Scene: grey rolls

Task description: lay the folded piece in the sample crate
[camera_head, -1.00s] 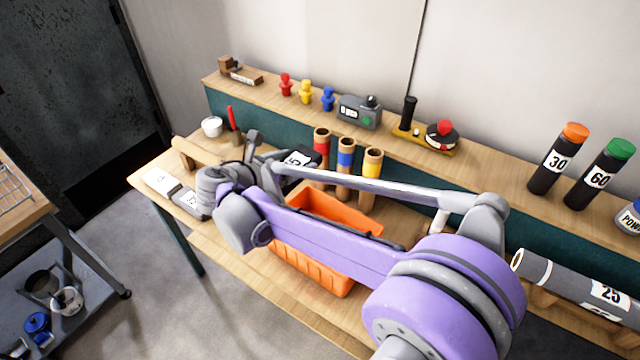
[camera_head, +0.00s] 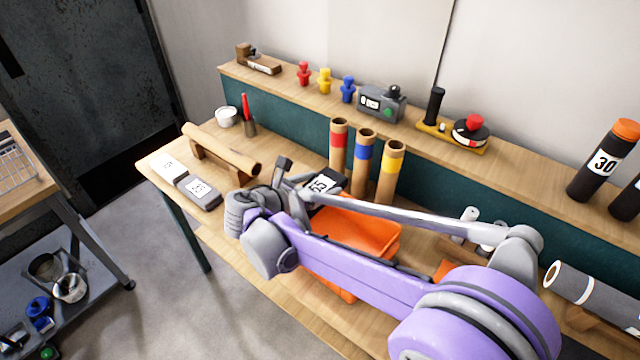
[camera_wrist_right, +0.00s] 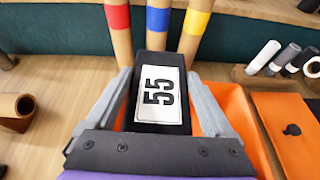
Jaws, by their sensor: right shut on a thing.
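My right gripper (camera_head: 302,187) is shut on a black folded piece (camera_head: 325,183) with a white label. In the right wrist view the piece (camera_wrist_right: 157,92) lies between both fingers and its label reads 55. An orange crate (camera_head: 385,238), which I take as the sample crate, stands on the bench partly hidden under my right arm. In the wrist view a part of the crate (camera_wrist_right: 232,108) shows just right of the held piece. The piece is held above the bench beside the crate's far left end. My left gripper is not in view.
Cardboard tubes with red, blue and yellow bands (camera_head: 365,160) stand just behind the piece. A cardboard roll on a wooden rest (camera_head: 220,150), a white piece (camera_head: 168,166) and a grey piece (camera_head: 199,190) lie to the left. An orange flat thing (camera_wrist_right: 285,135) lies right of the crate.

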